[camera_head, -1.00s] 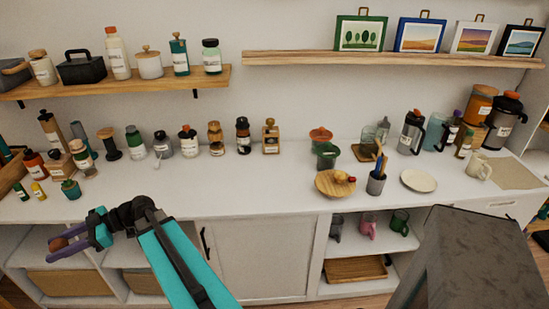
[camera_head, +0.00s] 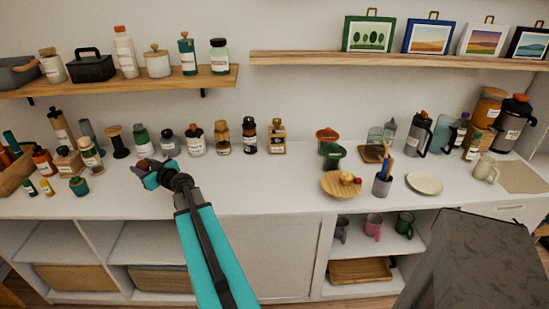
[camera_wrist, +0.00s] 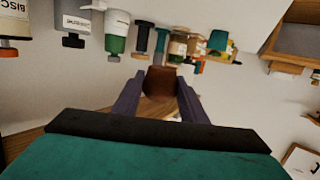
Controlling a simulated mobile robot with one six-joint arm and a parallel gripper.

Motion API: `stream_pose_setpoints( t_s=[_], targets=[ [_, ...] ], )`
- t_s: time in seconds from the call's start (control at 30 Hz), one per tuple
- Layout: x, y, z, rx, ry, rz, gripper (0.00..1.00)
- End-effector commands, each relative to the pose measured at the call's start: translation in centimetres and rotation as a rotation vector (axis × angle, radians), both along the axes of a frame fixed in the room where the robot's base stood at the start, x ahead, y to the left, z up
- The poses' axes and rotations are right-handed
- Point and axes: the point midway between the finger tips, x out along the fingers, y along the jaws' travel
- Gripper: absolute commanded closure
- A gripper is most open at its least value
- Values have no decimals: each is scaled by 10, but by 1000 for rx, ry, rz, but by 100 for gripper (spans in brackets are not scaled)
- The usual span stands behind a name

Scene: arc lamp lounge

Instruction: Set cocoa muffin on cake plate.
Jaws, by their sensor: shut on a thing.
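My gripper (camera_head: 143,169) is over the left part of the white counter, in front of several jars. In the wrist view my gripper (camera_wrist: 157,92) is shut on the brown cocoa muffin (camera_wrist: 160,80), which sits between the purple fingers. In the head view the muffin is small and mostly hidden by the gripper. A round white plate (camera_head: 425,183), which looks like the cake plate, lies empty on the right part of the counter, far from my gripper. A round wooden plate (camera_head: 335,190) with small items on it lies left of it.
A cup with pens (camera_head: 382,184) stands between the two plates. A beige mug (camera_head: 486,169) and coffee pots stand right of and behind the white plate. Jars line the back left of the counter (camera_head: 250,198), whose middle front is clear.

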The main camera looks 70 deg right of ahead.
Motion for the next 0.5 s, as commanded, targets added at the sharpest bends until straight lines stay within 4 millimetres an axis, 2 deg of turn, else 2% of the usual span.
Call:
stream_pose_setpoints(
  t_s=[0.03, 0.1, 0.27, 0.5],
  targets=[
    [-6, -21, 1, 0, -2, -57, 87],
    [-16, -46, 2, 0, -3, -132, 87],
    [-43, -101, 4, 1, -8, -308, 87],
    [-97, -178, 7, 5, -16, -572, 87]
  ],
)
